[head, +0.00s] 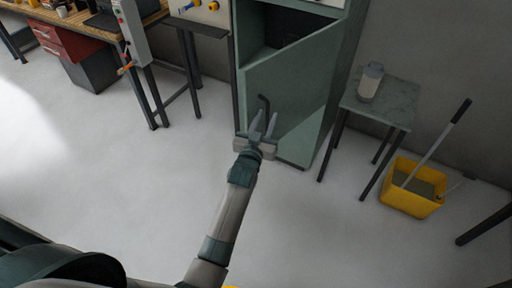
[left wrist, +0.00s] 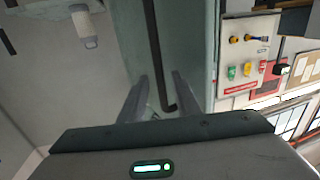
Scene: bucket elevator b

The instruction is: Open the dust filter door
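The green dust filter door (head: 290,90) on the tall cabinet (head: 345,55) stands partly open in the head view, with its top edge slanted across the front and a dark interior (head: 285,28) above it. A dark bent handle (head: 264,103) is on its face. My left gripper (head: 263,122) is in front of the door at the handle's lower end, fingers apart. In the left wrist view the handle (left wrist: 155,55) runs down between the open fingertips (left wrist: 160,95), nearer the right finger. I cannot tell whether it touches. My right gripper is not in view.
A small table (head: 385,100) with a jar (head: 370,82) stands right of the cabinet, beside a yellow mop bucket (head: 412,190). A workbench (head: 90,25) with red drawers (head: 65,40) is at the left. The floor left of my arm is clear.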

